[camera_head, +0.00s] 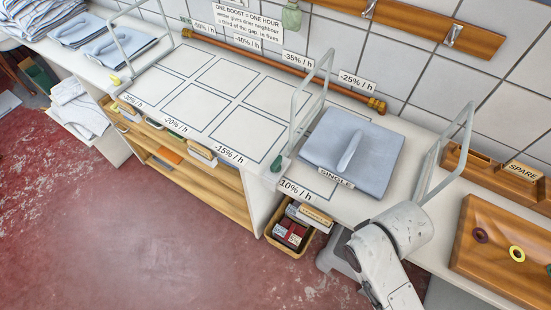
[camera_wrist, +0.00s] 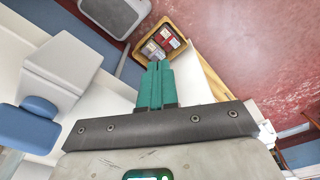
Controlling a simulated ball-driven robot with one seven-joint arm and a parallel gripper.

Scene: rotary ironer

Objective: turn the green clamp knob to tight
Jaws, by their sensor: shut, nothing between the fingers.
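The green clamp knob (camera_head: 279,164) shows in the head view at the front foot of a pale metal hoop (camera_head: 297,118), by the right end of the panelled worktop. It is small in the picture, and I cannot read its turn position. In the wrist view I cannot make out the knob. My gripper (camera_wrist: 158,66) shows in the wrist view with its green fingers together and empty. Its tips overlap the near side of a wooden bin in that picture. In the head view my pale arm is at the lower right, right of the knob, and the fingers are not visible.
A folded blue cloth (camera_head: 352,150) marked SINGLE lies right of the knob. Another metal hoop (camera_head: 452,150) stands farther right. The wooden bin (camera_head: 268,229) with boxes sits below the worktop; the wrist view also shows it (camera_wrist: 181,44). The red floor (camera_head: 150,240) in front is clear.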

